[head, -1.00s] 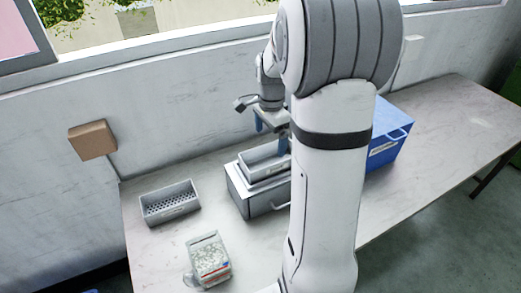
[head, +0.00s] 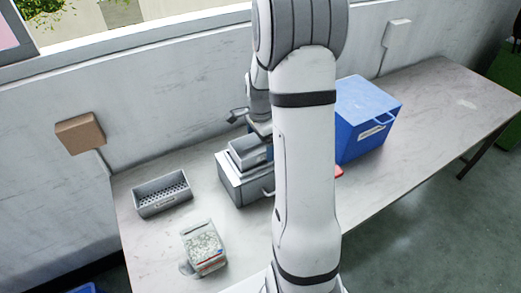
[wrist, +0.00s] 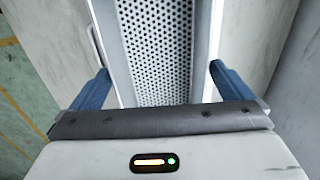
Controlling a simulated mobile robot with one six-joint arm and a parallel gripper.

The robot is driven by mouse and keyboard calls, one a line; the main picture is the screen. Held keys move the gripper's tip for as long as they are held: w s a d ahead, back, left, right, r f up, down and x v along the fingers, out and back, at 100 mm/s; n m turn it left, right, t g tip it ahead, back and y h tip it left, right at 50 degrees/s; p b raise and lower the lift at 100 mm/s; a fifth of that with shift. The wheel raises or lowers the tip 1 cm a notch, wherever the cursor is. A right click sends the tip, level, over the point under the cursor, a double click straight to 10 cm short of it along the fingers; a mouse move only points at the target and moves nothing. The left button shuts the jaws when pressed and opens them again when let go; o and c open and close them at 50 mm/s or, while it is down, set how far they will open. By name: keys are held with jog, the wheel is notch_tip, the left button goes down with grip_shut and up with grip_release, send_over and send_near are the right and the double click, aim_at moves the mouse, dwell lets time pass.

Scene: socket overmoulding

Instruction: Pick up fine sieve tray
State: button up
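A grey tray (head: 247,157) sits on top of a grey box-shaped unit (head: 240,187), partly hidden behind my arm. In the wrist view, its perforated floor (wrist: 158,45) shows many small round holes between two pale side walls. My gripper (wrist: 160,72) is over this tray, with its blue fingers spread wide, one beside each long wall. Whether the fingertips touch the walls is hard to tell. A second grey tray (head: 162,197) with holes in its floor lies on the table to the left.
A clear container of whitish pellets (head: 203,250) stands at the front left. A blue box (head: 365,125) stands right of my arm, with a small red item (head: 339,171) near it. A brown block (head: 80,134) is on the wall. The table's right part is clear.

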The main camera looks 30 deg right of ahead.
jog(key=c, duration=0.9)
jog(key=shift+r, duration=0.1)
